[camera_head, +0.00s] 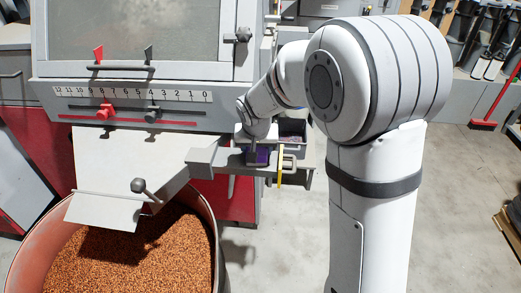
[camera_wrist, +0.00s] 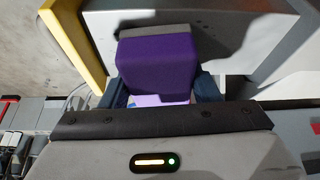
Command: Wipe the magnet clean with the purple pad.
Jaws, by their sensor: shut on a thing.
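The purple pad (camera_wrist: 158,68) fills the middle of the wrist view, between the dark blue fingers of my gripper (camera_wrist: 162,90). The gripper is shut on it. A grey strip (camera_wrist: 165,32) runs along the pad's far edge; I cannot tell whether it belongs to the pad or is part of the magnet. In the head view a little of the purple pad (camera_head: 257,157) shows below my wrist, at the grey bracket on the machine's right side. My gripper is mostly hidden there. I cannot clearly single out the magnet in either view.
A yellow strip (camera_head: 281,165) stands just right of the pad, and a yellow edge (camera_wrist: 75,45) shows in the wrist view. A small grey tray (camera_head: 292,132) is behind. The machine's chute (camera_head: 125,165) hangs over a bin (camera_head: 28,258) of copper-coloured granules at left.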

